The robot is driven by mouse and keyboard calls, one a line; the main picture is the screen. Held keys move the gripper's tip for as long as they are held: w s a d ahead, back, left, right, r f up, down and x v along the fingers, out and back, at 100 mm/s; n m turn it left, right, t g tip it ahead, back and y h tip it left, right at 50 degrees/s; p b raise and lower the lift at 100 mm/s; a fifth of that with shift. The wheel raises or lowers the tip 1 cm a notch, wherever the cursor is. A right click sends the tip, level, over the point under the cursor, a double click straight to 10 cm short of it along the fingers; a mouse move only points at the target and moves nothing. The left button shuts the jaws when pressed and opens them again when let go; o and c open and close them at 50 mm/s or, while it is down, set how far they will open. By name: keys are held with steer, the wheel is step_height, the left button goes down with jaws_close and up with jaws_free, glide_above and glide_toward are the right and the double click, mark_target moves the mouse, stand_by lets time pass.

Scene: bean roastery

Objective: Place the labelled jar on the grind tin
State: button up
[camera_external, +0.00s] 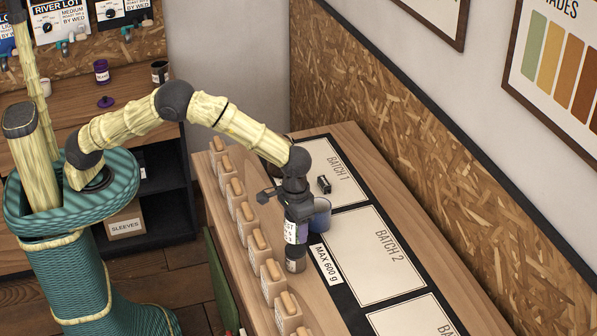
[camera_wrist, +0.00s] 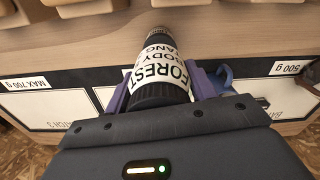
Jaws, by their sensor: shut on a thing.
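The labelled jar (camera_external: 291,234) is dark with a white label. In the wrist view the jar (camera_wrist: 162,66) sits between the two purple fingers, and its label shows "FOREST". My gripper (camera_external: 297,222) is shut on the jar and points down over the wooden counter; it also shows in the wrist view (camera_wrist: 162,88). A small grey-brown tin (camera_external: 296,265), apparently the grind tin, stands directly under the jar. In the wrist view the tin (camera_wrist: 160,31) shows just past the jar's far end. I cannot tell whether jar and tin touch.
A blue container (camera_external: 320,215) stands close to the right of my gripper. A row of wooden-lidded boxes (camera_external: 258,243) runs along the counter's left side. A small black item (camera_external: 324,184) lies on the Batch 1 panel. The Batch 2 panel (camera_external: 375,258) is clear.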

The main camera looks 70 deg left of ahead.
mark_target(296, 236)
steer(key=shift+f+p, duration=0.45)
steer(key=shift+f, duration=1.35)
steer(key=shift+f, duration=0.15)
steer(key=o, duration=1.1)
step_height(296, 236, up, 12)
steer(key=shift+r+b, duration=0.15)
steer(key=shift+b, duration=0.9)
steer(key=shift+a, duration=0.1)
